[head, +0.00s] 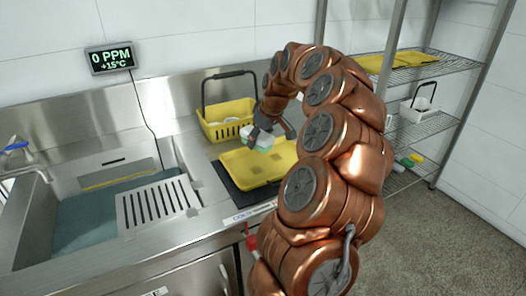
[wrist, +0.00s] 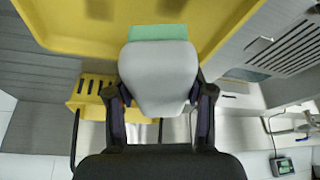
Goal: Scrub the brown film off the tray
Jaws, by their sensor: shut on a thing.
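The yellow tray (head: 238,168) lies on a dark mat (head: 235,190) on the steel counter; my arm hides its right part. It also fills the top of the wrist view (wrist: 75,35). My gripper (head: 264,132) is over the tray's back part, shut on a pale grey scrubber with a green pad. The scrubber (wrist: 158,80) sits between both fingers in the wrist view, its green pad (wrist: 158,32) on the tray side. I cannot tell whether the pad touches the tray.
A yellow basket (head: 228,120) with a dark raised handle stands behind the tray. Left are a slotted drain plate (head: 158,205) and a sink holding blue-green liquid (head: 90,225). A wire shelf (head: 440,68) at right carries yellow trays and a white basket (head: 416,112).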

